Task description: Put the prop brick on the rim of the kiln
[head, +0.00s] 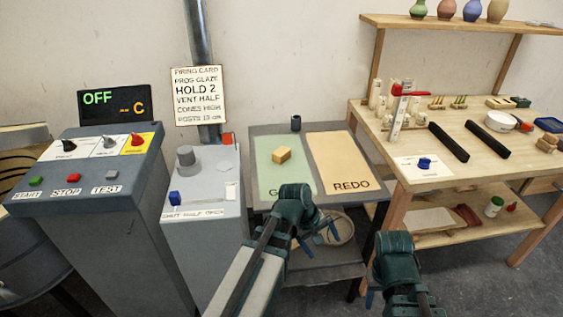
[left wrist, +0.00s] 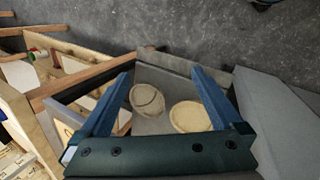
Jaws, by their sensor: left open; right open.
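My left gripper (head: 320,238) is open and empty, pointing down in front of the stand, nearer to me than the brick. Its spread blue fingers show in the left wrist view (left wrist: 160,85), where the brick is not seen. My right gripper (head: 396,290) is open at the bottom; its fingers are partly hidden.
A control box (head: 110,170) and a grey vent box (head: 205,200) with a pipe stand between kiln and stand. Round pale items (left wrist: 190,117) sit on the stand's lower shelf. A wooden workbench (head: 450,180) with tools is at right.

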